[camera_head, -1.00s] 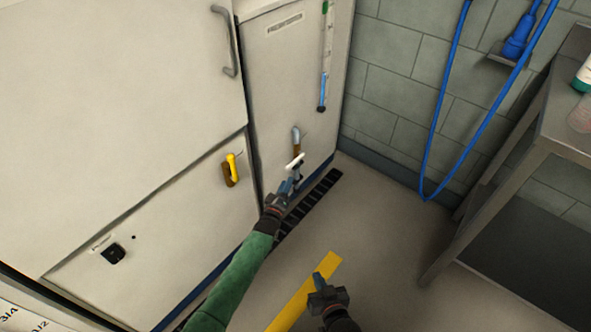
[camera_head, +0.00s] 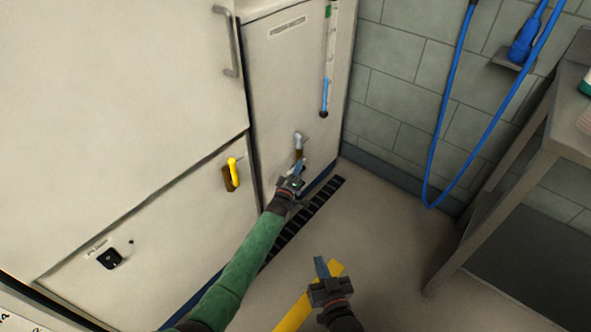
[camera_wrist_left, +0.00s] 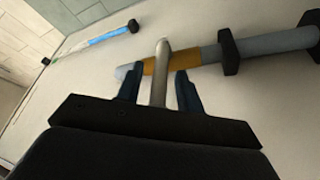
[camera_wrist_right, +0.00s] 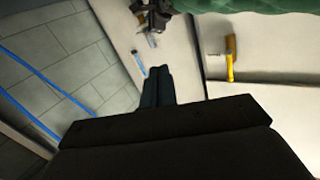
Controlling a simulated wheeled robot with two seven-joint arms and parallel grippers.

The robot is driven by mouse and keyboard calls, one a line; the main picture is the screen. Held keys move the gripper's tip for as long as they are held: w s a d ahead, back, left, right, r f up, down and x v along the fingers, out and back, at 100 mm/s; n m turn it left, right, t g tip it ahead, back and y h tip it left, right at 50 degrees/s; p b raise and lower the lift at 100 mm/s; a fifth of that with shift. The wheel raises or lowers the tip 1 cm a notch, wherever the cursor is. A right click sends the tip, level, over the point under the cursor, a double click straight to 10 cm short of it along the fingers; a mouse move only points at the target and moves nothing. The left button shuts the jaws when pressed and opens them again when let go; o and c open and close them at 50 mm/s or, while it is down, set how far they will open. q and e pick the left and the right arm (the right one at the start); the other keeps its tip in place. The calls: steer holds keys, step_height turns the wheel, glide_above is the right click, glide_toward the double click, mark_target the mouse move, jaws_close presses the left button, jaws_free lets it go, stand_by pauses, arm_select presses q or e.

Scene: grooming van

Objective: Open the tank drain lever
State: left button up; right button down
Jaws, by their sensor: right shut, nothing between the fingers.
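A pale metal lever (camera_wrist_left: 159,75) sticks out from a grey pipe with a brass-coloured section (camera_wrist_left: 180,70) on the white tank cabinet (camera_head: 285,80). In the head view the pipe (camera_head: 298,141) shows low on the cabinet front, with the lever mostly hidden by my left gripper (camera_head: 299,176). In the left wrist view my left gripper (camera_wrist_left: 158,90) is open, its fingers on either side of the lever with small gaps showing. My right gripper (camera_head: 321,268) is shut and empty, low above the floor; its closed fingers also show in the right wrist view (camera_wrist_right: 158,85).
A yellow handle (camera_head: 233,172) sits on the neighbouring panel to the left. A blue level gauge (camera_head: 325,95) is above right of the pipe. A black floor grate (camera_head: 310,215) runs below. A blue hose (camera_head: 440,130) and metal table (camera_head: 560,130) are at right.

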arm_select(q)
steer(key=shift+c, duration=0.5)
jaws_close()
